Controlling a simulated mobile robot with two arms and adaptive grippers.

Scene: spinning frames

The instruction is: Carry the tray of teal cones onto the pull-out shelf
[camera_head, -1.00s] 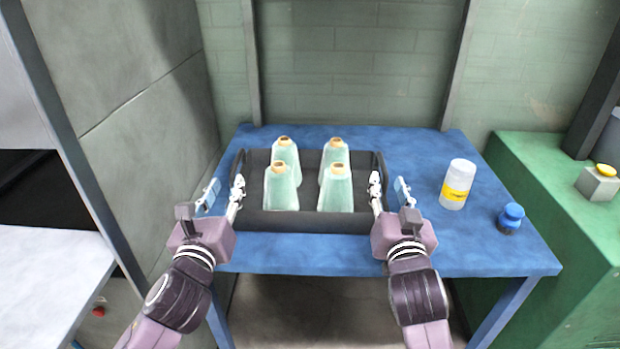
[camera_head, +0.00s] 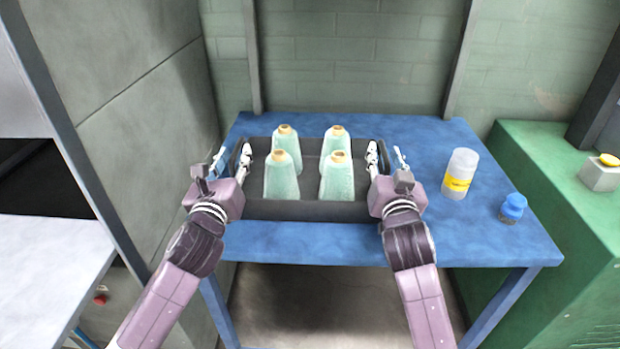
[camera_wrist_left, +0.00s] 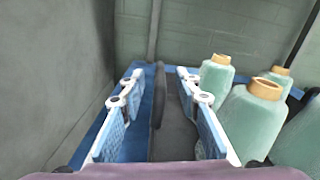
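The dark tray (camera_head: 308,211) sits on the blue table and holds several upright teal cones (camera_head: 282,181) with tan tops, in two rows. My left gripper (camera_head: 232,162) is at the tray's left side. In the left wrist view, the open left gripper (camera_wrist_left: 157,88) has its fingers on either side of the tray's left wall (camera_wrist_left: 159,95), with gaps visible. My right gripper (camera_head: 385,160) is at the tray's right side, one finger inside and one outside the right wall, apparently open. I cannot clearly identify the pull-out shelf.
A green cabinet (camera_head: 560,200) is at right. A pale surface (camera_head: 45,270) is at lower left, beside a grey panel (camera_head: 130,110).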

